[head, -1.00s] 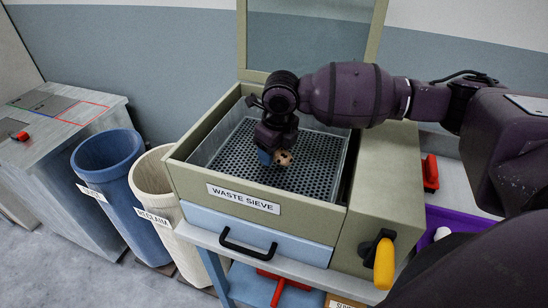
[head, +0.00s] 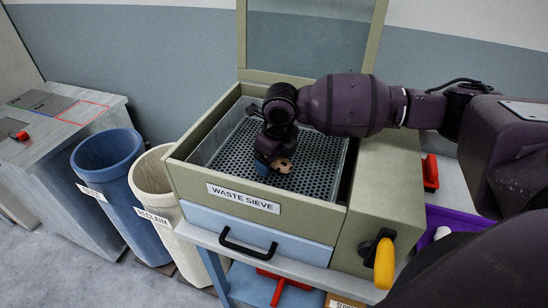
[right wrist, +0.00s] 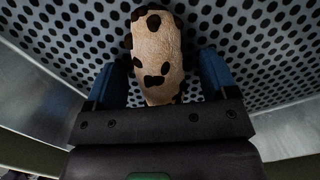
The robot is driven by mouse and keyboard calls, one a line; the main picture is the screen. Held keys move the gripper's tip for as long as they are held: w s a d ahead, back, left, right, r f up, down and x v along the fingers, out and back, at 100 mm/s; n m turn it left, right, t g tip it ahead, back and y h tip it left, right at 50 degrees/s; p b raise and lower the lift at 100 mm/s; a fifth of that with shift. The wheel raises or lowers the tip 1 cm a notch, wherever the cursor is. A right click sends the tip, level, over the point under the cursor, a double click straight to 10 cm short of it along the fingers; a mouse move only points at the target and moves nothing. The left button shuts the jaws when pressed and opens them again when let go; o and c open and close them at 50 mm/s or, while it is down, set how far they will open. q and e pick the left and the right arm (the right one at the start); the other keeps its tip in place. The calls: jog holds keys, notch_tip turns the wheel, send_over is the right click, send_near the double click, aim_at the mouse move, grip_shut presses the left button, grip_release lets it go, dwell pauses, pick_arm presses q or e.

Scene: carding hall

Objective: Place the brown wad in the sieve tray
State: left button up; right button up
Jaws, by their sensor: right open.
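The wad (head: 284,166), tan with dark brown patches, is in the sieve tray (head: 318,158), a grey perforated plate inside the open green box. My right gripper (head: 266,168) is down in the tray at the wad. In the right wrist view the wad (right wrist: 158,58) lies between the blue fingertips of the right gripper (right wrist: 164,80). The fingers are open, with a clear gap on the right of the wad. The perforated tray (right wrist: 258,48) is behind it; I cannot tell for sure whether the wad touches the plate. My left gripper is not in view.
The tray has raised walls, with a raised frame (head: 242,45) at the back. A blue bin (head: 108,150) and a cream bin (head: 150,178) stand left of the sieve. A yellow-handled crank (head: 384,262) is at the front right. The rest of the tray is clear.

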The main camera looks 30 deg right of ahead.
jog(key=shift+r, duration=0.15)
notch_tip(320, 180, up, 12)
jog(key=s, duration=0.1)
jog(key=shift+s+d, duration=0.2)
jog(key=shift+d, duration=0.05)
dwell(0.6)
